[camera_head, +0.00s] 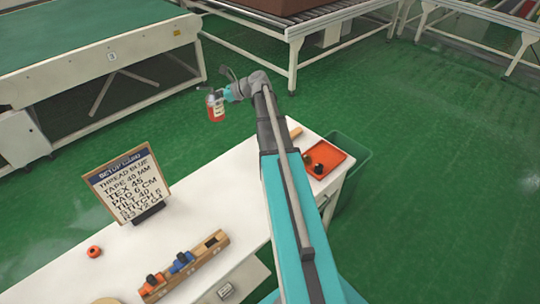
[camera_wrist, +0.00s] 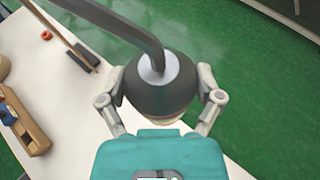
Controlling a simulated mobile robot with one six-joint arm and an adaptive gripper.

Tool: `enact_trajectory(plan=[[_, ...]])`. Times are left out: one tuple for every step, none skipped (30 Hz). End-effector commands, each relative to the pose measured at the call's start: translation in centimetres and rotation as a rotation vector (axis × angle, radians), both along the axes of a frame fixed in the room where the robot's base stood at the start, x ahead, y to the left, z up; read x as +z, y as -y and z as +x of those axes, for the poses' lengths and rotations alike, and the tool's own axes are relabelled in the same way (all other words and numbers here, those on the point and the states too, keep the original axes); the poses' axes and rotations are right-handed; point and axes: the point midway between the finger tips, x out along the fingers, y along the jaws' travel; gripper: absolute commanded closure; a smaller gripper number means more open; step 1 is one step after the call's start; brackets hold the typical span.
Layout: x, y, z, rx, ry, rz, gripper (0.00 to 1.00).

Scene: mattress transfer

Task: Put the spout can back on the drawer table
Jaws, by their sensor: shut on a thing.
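My gripper (camera_head: 214,95) is shut on the spout can (camera_head: 216,110), a red can with a pale label. In the wrist view the can shows from above, with a dark domed top (camera_wrist: 160,85), a grey collar and a long dark spout reaching up and left. My gripper (camera_wrist: 160,103) has one finger on each side of it. The can is held in the air, and in the head view it appears beyond the far edge of the white drawer table (camera_head: 205,225). The can's base is hidden in the wrist view.
On the table are a sign on a stand (camera_head: 128,183), a red-orange ring (camera_head: 94,251), a wooden holder with spools (camera_head: 187,265) and an orange tray (camera_head: 325,158). A green bin (camera_head: 350,180) stands beside it. Bare tabletop lies between sign and holder.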

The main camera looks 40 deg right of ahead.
Motion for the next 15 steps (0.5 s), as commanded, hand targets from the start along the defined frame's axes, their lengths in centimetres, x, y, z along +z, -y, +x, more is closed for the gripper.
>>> enact_trajectory(plan=[[-1.3,1.4,-1.4,-0.025,0.0,0.002,0.77],[-1.7,2.1,-2.0,-0.039,0.0,0.003,0.77],[-2.2,3.2,-2.9,-0.056,-0.001,0.002,0.77],[-2.6,3.9,-3.5,-0.07,-0.001,0.003,0.77],[-2.9,4.7,-4.1,-0.083,-0.002,0.004,0.77],[-3.4,5.6,-5.0,-0.101,-0.002,0.004,0.77],[-3.8,6.3,-5.7,-0.115,-0.002,0.005,0.77],[-4.2,7.0,-6.3,-0.128,-0.002,0.006,0.77],[-4.7,7.9,-7.2,-0.146,-0.002,0.006,0.77],[-5.1,8.6,-7.9,-0.159,-0.003,0.007,0.77],[-5.4,9.2,-8.6,-0.172,-0.003,0.008,0.77],[-5.9,10.1,-9.6,-0.19,-0.003,0.008,0.77],[-6.3,10.7,-10.2,-0.203,-0.004,0.009,0.77],[-6.7,11.3,-11.0,-0.218,-0.004,0.009,0.77],[-7.2,12.1,-11.9,-0.234,-0.004,0.01,0.77]])
